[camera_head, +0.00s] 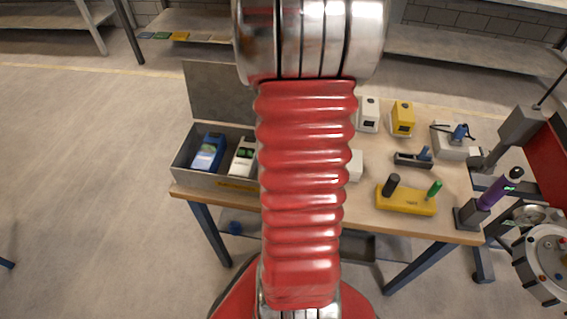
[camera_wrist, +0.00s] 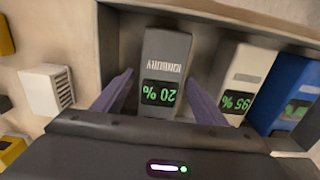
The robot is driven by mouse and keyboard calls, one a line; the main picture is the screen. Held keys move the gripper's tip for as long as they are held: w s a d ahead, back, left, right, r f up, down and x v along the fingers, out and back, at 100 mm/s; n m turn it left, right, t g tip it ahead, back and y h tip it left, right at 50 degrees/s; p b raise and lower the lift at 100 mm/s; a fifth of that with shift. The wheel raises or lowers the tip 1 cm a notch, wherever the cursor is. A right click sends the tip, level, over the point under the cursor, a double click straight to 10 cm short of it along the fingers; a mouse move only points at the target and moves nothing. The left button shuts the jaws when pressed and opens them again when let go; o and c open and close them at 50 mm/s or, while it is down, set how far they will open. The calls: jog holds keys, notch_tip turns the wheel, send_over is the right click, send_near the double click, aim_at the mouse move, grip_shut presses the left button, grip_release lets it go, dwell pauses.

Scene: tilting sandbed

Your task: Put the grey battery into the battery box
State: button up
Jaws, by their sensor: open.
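The grey battery (camera_wrist: 164,60), its display reading 20%, is inside the grey battery box in the wrist view, near the box's end wall (camera_wrist: 103,45). My gripper (camera_wrist: 162,84) is open, with one purple finger on each side of the grey battery. Whether either finger touches it, I cannot tell. In the head view the battery box (camera_head: 215,180) is at the left of the table with its lid raised. My arm hides the grey battery and my gripper there.
A white battery (camera_wrist: 240,78) reading 95% and a blue battery (camera_wrist: 288,92) are also in the box. A white vented block (camera_wrist: 47,90) lies outside it. In the head view, a yellow holder (camera_head: 408,202) and other devices occupy the table's right.

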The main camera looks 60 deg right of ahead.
notch_tip(320, 180, up, 12)
dwell(0.6)
jog(key=shift+w, duration=0.1)
dwell(0.5)
jog(key=w+a+r+n+t+h, duration=0.1)
jog(key=w+a+r+n, duration=0.2)
jog(key=a, duration=0.4)
jog(key=w+a+r+n+t, duration=0.1)
jog(key=w+a+r+n, duration=0.2)
jog(key=a, duration=0.5)
jog(key=s+a+r+n+t, duration=0.1)
jog(key=a+r+n, duration=0.1)
jog(key=a, duration=0.6)
jog(key=a+r+n+t+y, duration=0.1)
jog(key=a+r+n+t, duration=0.1)
jog(key=a+n, duration=0.3)
jog(key=shift+s+a+t, duration=0.3)
jog(key=shift+s+a, duration=0.1)
jog(key=shift+a, duration=1.55)
jog(key=shift+r, duration=0.1)
jog(key=shift+c, duration=0.2)
